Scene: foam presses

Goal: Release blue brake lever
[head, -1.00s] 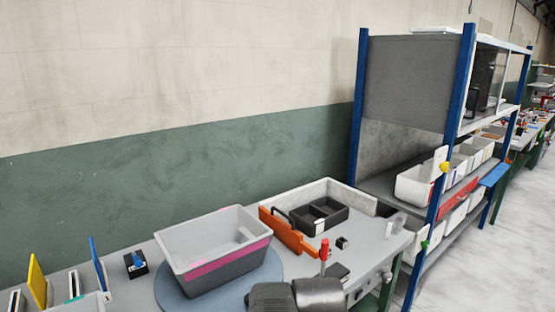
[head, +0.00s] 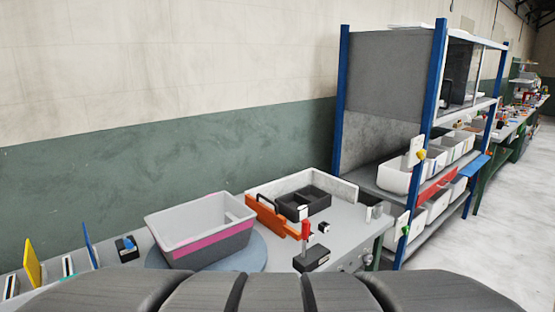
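A black box with a small blue part on top (head: 127,246) stands on the bench left of the round blue-grey turntable (head: 254,262). Beside it, further left, a thin blue upright plate (head: 90,245) stands tilted. I cannot tell which of these blue parts is the brake lever, nor its exact position. A grey bin with a pink stripe (head: 203,245) sits on the turntable. Dark grey parts of my own arm fill the bottom edge and hide the front of the bench. My gripper's fingers do not show.
A red-handled lever on a black base (head: 311,259) stands right of the turntable. An orange panel (head: 268,217) and a black divided tray (head: 302,203) are behind it. A yellow plate (head: 32,262) is at far left. A blue-posted rack (head: 428,130) stands right; floor beyond is clear.

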